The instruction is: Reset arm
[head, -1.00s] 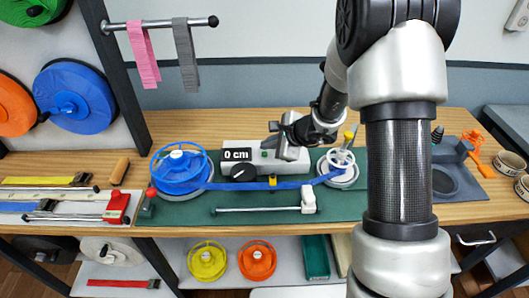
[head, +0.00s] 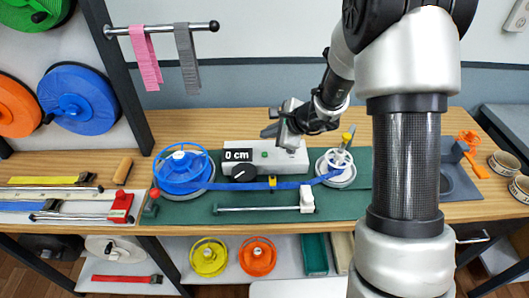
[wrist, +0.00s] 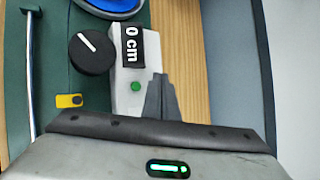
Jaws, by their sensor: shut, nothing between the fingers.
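My gripper (head: 272,132) hangs above the back of the workbench, just over the grey measuring box (head: 284,158) with the "0 cm" display. Its fingers are shut with nothing between them. In the wrist view the fingertips (wrist: 158,82) point across the box beside its green button (wrist: 136,87). The black dial (wrist: 91,53) lies to their left, and the "0 cm" display (wrist: 133,44) is ahead of them. A blue strap (head: 260,186) runs from the blue reel (head: 182,168) to the white-spoked reel (head: 338,163).
A pink strap (head: 146,55) and a grey strap (head: 187,58) hang from a rod at upper left. A metal bar with a white block (head: 306,199) lies on the green mat's front. Yellow (head: 208,257) and orange (head: 257,258) reels sit on the shelf below.

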